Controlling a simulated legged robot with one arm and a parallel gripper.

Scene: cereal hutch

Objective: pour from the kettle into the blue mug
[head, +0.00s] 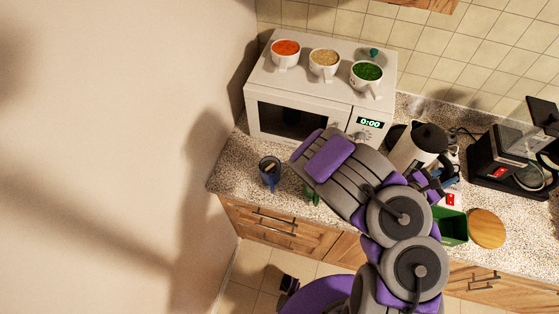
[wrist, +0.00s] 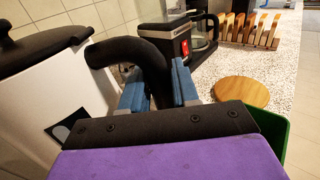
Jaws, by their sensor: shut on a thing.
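The blue mug (head: 270,174) stands upright on the counter in front of the microwave's left side, in the head view. The kettle (head: 412,152), white with a black lid, is right of the microwave. In the wrist view the kettle (wrist: 55,85) fills the left side, with its black handle curving toward my jaws. My gripper (wrist: 160,84) has its blue fingers on either side of the handle and is shut on it. In the head view my gripper (head: 431,184) is partly hidden by my arm. The kettle's base and spout are not clearly visible.
The microwave (head: 300,92) carries several items on top, including cups with orange, tan and green contents. A coffee maker (head: 500,155) stands right of the kettle. A green container (head: 453,226) and round wooden board (head: 487,229) are near the front edge. A wall borders the counter's left.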

